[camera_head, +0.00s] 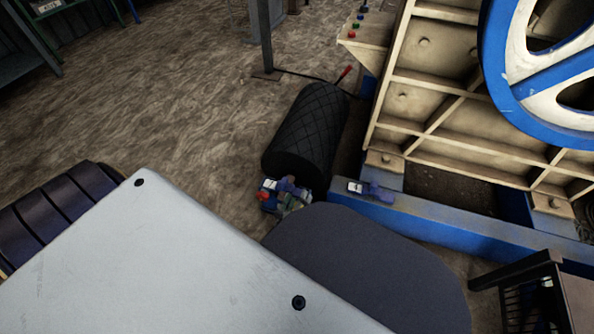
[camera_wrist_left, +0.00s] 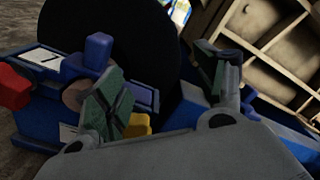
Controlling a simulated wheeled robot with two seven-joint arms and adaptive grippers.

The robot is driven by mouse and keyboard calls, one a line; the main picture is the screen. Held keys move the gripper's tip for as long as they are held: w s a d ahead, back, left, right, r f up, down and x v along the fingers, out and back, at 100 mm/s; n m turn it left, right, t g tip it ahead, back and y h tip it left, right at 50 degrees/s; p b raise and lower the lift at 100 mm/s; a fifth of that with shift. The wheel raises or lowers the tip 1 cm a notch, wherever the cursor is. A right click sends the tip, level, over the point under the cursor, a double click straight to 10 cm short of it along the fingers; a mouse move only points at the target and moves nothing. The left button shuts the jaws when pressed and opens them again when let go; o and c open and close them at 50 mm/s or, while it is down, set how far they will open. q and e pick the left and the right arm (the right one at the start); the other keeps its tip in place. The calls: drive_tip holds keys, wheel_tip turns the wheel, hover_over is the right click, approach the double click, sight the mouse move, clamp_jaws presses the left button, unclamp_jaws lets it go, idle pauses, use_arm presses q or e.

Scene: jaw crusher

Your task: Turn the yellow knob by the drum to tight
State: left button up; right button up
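The black drum (camera_head: 308,125) lies on the floor beside the blue-framed machine. A blue device with a red knob (camera_head: 263,196) sits at its near end. In the left wrist view the yellow knob (camera_wrist_left: 137,124) shows low on this blue device, partly hidden behind one finger. I cannot make out its setting. My left gripper (camera_wrist_left: 165,80) is open, with green-padded fingers spread wide. One finger is in front of the device close to the yellow knob; whether it touches is unclear. In the head view my left gripper (camera_head: 293,194) is small and mostly hidden. My right gripper is not in view.
The device also carries a red knob (camera_wrist_left: 14,86) and a blue post (camera_wrist_left: 98,48). A blue beam (camera_head: 430,225) runs along the machine, with a blue part (camera_head: 372,190) on it. A dark slatted object (camera_head: 535,300) stands at lower right. Floor left of the drum is clear.

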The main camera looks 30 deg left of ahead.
use_arm(q)
drive_tip(key=shift+a+r, duration=0.2)
drive_tip(key=shift+r, duration=0.55)
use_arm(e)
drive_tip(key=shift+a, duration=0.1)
use_arm(q)
drive_tip(key=s+d+f+m+g+h+p, duration=0.1)
drive_tip(key=s+f+m+g+p, duration=0.1)
drive_tip(key=s, duration=0.4)
drive_tip(key=s+d+f+m+g+p, duration=0.1)
drive_tip(key=s+f+m+g+p, duration=0.1)
drive_tip(key=s+m+p, duration=0.2)
drive_tip(key=s, duration=0.3)
drive_tip(key=shift+s+d+f+m+h, duration=0.15)
drive_tip(key=shift+f+m+h, duration=0.2)
drive_tip(key=shift+m+h, duration=0.05)
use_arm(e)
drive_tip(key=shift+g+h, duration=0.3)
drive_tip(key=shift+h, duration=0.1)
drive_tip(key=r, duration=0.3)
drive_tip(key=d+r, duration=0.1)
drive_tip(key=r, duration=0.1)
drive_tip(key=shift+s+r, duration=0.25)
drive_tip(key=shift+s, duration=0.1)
